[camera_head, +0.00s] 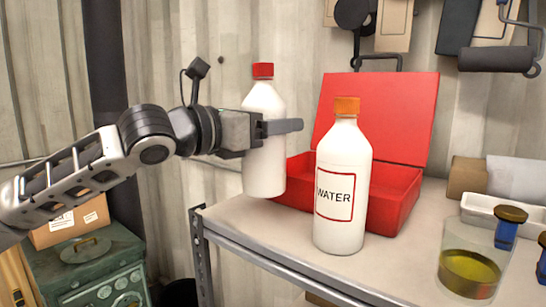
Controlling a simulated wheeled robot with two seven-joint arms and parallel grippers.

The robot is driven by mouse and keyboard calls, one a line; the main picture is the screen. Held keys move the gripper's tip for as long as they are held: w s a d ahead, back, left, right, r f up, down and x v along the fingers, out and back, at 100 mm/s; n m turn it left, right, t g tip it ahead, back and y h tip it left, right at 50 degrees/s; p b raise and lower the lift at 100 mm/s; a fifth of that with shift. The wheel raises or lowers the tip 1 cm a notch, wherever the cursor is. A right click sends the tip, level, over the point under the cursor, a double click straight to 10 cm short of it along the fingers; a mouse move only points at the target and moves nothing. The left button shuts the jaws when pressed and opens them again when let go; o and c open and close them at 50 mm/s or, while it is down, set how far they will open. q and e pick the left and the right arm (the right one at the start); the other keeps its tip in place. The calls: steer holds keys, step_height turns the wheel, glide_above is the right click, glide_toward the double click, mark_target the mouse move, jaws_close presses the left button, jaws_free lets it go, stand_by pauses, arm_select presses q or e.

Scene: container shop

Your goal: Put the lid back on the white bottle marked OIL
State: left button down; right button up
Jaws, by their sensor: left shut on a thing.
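A white bottle (264,172) with a red lid (263,70) on its top stands upright in my left gripper (278,128). The gripper is shut around its upper body, with a dark finger across the front. No marking shows on the side of this bottle facing me, so I cannot tell if it is the OIL one. Its base is near the shelf's left end; I cannot tell whether it touches the shelf. A second white bottle (340,235), labelled WATER, stands on the shelf with an orange lid (346,105) on top. My right gripper is out of view.
An open red toolbox (400,195) stands behind the WATER bottle on the shelf (300,240). At the right are a glass of yellowish liquid (470,262), a white tray (480,208), blue-handled tools and paper rolls. A green metal box (95,262) stands lower left.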

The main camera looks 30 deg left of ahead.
mark_target(274, 150)
arm_select(q)
steer(key=shift+w+a+f, duration=0.1)
steer(key=shift+w+f, duration=0.1)
steer(key=shift+w+f, duration=0.2)
steer(key=shift+f, duration=0.15)
steer(key=f+b, duration=0.2)
steer(key=f, duration=0.1)
steer(key=shift+w+a, duration=0.15)
steer(key=shift+w, duration=0.05)
steer(key=shift+f+b, duration=0.3)
steer(key=shift+r, duration=0.15)
steer(key=shift+f, duration=0.25)
steer(key=shift+c, duration=1.8)
jaws_free()
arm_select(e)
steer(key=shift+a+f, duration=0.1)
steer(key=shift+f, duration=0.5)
